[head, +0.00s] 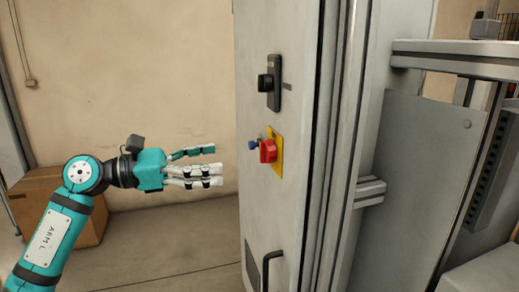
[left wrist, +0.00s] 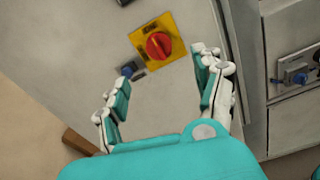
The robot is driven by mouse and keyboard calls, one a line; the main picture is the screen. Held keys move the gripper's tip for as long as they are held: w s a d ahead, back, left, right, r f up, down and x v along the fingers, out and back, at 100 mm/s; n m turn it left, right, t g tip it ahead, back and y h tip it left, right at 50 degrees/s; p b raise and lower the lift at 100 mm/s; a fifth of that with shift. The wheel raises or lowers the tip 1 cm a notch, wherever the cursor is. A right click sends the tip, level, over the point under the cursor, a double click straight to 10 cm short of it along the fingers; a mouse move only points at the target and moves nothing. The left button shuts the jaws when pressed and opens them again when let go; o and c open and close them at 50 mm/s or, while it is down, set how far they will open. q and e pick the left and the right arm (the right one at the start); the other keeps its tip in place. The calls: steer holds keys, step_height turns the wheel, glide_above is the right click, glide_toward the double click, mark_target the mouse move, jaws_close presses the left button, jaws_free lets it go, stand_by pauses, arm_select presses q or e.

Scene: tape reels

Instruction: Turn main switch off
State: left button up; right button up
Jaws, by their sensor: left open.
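The main switch (head: 268,150) is a red rotary knob on a yellow plate on the grey cabinet's side panel. A small blue part sits beside it. In the left wrist view the red knob (left wrist: 158,45) shows ahead, beyond the fingertips, with a dark bar across it. My left gripper (head: 215,165) comes in from the left, with its fingers pointing at the panel near the switch's height. It is open and empty, and a gap separates it from the knob. In the left wrist view its fingers (left wrist: 162,75) are spread. My right gripper is in neither view.
A black handle-like fitting (head: 267,83) is on the panel above the switch. A dark pull handle (head: 271,268) and a vent are below. A cardboard box (head: 93,222) stands on the floor behind my left arm. Machine framing (head: 455,47) fills the right side.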

mark_target(266, 152)
arm_select(q)
steer(key=p+x, duration=0.2)
steer(key=x, duration=0.8)
steer(key=shift+w+d, duration=0.15)
steer(key=shift+d, duration=0.2)
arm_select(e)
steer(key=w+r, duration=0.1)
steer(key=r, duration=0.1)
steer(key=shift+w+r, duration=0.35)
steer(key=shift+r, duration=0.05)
arm_select(q)
steer(key=c, duration=1.2)
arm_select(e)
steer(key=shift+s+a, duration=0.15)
